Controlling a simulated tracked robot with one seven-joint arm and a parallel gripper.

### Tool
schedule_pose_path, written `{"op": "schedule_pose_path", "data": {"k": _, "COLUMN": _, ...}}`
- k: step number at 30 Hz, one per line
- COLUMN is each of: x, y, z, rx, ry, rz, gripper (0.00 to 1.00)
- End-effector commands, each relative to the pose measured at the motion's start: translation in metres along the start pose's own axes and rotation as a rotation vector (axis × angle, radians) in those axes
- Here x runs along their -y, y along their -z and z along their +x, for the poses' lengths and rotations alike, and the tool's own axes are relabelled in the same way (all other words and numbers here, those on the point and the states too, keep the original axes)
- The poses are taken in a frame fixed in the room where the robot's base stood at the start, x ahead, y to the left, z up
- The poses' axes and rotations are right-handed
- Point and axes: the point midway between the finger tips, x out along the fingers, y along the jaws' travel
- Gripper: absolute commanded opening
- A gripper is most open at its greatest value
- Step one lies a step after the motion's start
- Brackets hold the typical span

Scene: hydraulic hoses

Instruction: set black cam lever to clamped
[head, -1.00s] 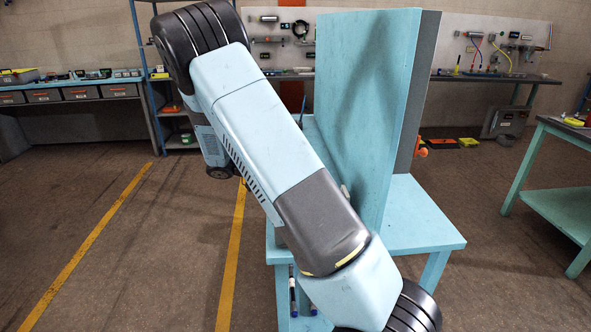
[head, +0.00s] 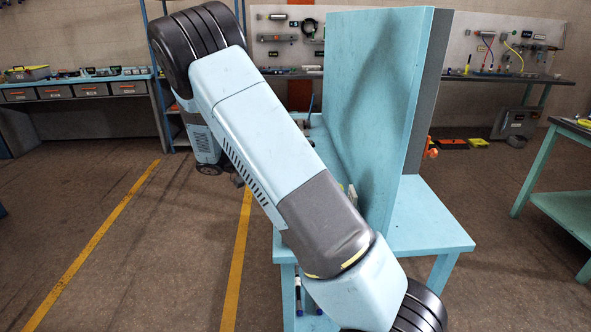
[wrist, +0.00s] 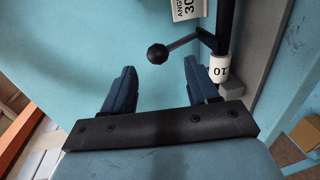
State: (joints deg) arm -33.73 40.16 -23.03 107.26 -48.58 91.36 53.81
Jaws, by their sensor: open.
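A black lever with a round ball knob (wrist: 157,54) shows in the wrist view. Its thin arm runs up and right to a black upright rod (wrist: 225,25). My gripper (wrist: 160,66) is open, with its two blue fingers apart and nothing held. The knob appears between and just beyond the fingertips; I see no contact, and the depth between them is unclear. In the head view my arm hides the lever and gripper.
A white label reading 10 (wrist: 219,68) wraps the rod's lower part, close to the right finger. A white angle tag (wrist: 187,9) is above. In the head view a tall light-blue panel (head: 370,110) stands on a blue table (head: 425,235), right beside my arm.

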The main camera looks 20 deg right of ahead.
Motion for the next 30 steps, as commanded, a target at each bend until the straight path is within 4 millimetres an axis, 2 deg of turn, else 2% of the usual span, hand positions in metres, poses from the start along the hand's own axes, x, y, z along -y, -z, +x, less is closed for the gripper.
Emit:
{"op": "schedule_pose_path", "data": {"k": 6, "x": 0.001, "y": -0.001, "z": -0.043, "rx": -0.001, "ry": 0.0, "rz": 0.0, "gripper": 0.59}}
{"op": "schedule_pose_path", "data": {"k": 12, "x": 0.001, "y": -0.001, "z": -0.07, "rx": 0.0, "ry": 0.0, "rz": -0.001, "gripper": 0.59}}
{"op": "schedule_pose_path", "data": {"k": 18, "x": 0.002, "y": -0.002, "z": -0.081, "rx": 0.002, "ry": 0.0, "rz": -0.001, "gripper": 0.59}}
{"op": "schedule_pose_path", "data": {"k": 30, "x": -0.002, "y": -0.003, "z": -0.078, "rx": 0.008, "ry": 0.016, "rz": -0.006, "gripper": 0.59}}
